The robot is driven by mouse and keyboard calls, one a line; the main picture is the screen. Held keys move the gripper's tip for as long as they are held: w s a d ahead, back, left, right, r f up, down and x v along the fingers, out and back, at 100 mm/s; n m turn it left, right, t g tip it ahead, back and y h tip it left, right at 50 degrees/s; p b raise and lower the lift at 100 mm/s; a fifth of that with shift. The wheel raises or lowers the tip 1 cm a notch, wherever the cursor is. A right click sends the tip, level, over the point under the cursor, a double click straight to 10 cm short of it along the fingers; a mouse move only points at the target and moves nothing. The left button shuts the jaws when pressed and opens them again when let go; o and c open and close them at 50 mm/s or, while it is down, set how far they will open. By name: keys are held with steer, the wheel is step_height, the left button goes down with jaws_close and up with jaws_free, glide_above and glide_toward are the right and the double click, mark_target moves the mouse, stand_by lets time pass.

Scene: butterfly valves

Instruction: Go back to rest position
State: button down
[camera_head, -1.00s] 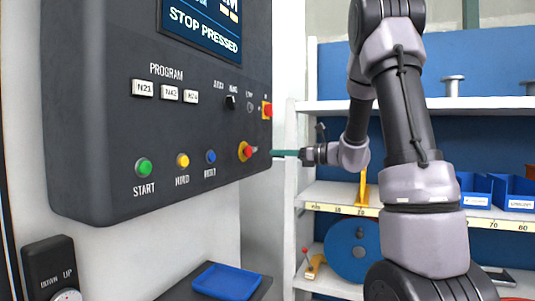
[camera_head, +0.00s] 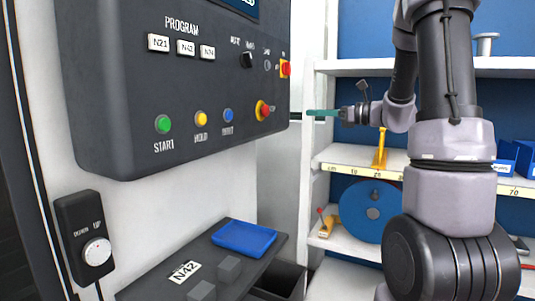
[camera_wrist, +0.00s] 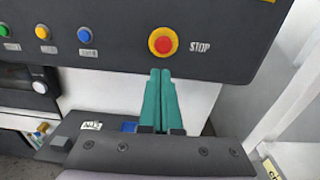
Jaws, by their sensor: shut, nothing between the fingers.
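My gripper (camera_head: 324,113) has teal fingers, which lie together with nothing between them. In the head view it is in the air right of the control panel (camera_head: 110,90), in front of the shelf. In the wrist view the shut fingers (camera_wrist: 160,76) point at the panel's lower edge, just below the red stop button (camera_wrist: 162,41) with its yellow ring. In the head view the red stop button (camera_head: 262,109) sits at the panel's right, apart from the fingers. My arm is bent, with the forearm reaching left.
Green (camera_head: 163,124), yellow (camera_head: 201,118) and blue (camera_head: 228,115) buttons line the panel. Below, a dark ledge holds a blue tray (camera_head: 245,238) and an N42 label (camera_head: 184,271). A knob box (camera_head: 85,235) hangs at left. A shelf (camera_head: 335,158) with a blue disc (camera_head: 372,211) stands behind my arm.

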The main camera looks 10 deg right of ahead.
steer(key=s+a+f+n+g+h, duration=0.1)
steer(key=s+a+n+g+h, duration=0.1)
steer(key=s+a+n, duration=0.3)
steer(key=s+n+g+h, duration=0.1)
steer(key=s+n+g, duration=0.15)
steer(key=s, duration=0.35)
steer(key=s+a+f+n+g+h, duration=0.1)
steer(key=s+a+n+g+h, duration=0.1)
steer(key=s+a+n, duration=0.3)
steer(key=s+d+n+t+h, duration=0.3)
steer(key=s+d+n+h, duration=0.4)
steer(key=s+n, duration=0.1)
steer(key=shift+s+d+h, duration=0.3)
steer(key=shift+s+d, duration=0.1)
steer(key=c, duration=1.5)
jaws_free()
steer(key=shift+t, duration=0.25)
steer(key=shift+c, duration=0.2)
